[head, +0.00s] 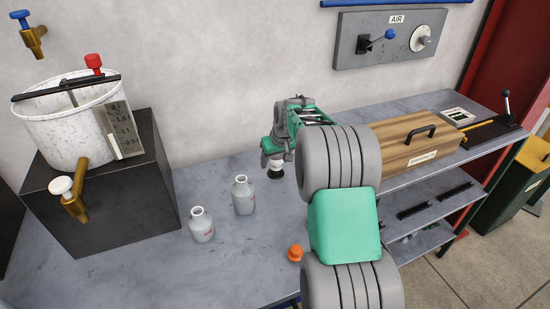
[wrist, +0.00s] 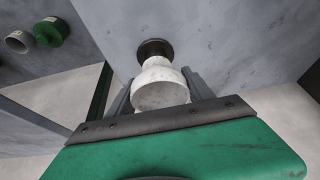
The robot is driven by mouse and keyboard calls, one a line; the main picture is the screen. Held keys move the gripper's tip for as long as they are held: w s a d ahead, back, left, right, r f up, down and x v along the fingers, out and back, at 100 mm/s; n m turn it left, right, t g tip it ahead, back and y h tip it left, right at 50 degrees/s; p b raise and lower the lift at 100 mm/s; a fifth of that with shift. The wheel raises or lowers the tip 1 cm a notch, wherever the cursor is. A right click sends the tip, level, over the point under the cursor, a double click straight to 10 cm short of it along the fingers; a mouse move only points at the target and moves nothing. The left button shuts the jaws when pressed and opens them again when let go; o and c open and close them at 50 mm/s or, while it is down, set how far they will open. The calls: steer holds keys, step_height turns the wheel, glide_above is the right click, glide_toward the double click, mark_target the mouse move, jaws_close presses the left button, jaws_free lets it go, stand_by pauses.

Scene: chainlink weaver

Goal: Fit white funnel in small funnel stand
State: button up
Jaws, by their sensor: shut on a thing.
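The white funnel (wrist: 160,93) is between the two fingers of my gripper (wrist: 158,82), which is shut on it. In the head view the funnel (head: 276,163) shows as a small white shape under my gripper (head: 272,152). A dark round piece, seemingly the small funnel stand (wrist: 155,48), lies at the funnel's narrow end in the wrist view. The stand (head: 275,174) also shows right below the funnel in the head view, on the grey table. I cannot tell whether the funnel touches it or sits in it.
Two grey bottles (head: 243,196) (head: 201,225) stand left of my gripper on the table (head: 150,275). An orange piece (head: 295,253) lies nearer the front. A wooden box (head: 405,143) is to the right. A white bucket (head: 65,130) stands on a dark block (head: 115,215) at left.

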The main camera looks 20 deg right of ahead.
steer(key=shift+r, duration=0.1)
steer(key=o, duration=1.4)
steer(key=shift+o, duration=0.2)
steer(key=v, duration=0.7)
steer(key=shift+s+r+b, duration=0.2)
steer(key=shift+r+b, duration=0.15)
steer(key=shift+b, duration=0.05)
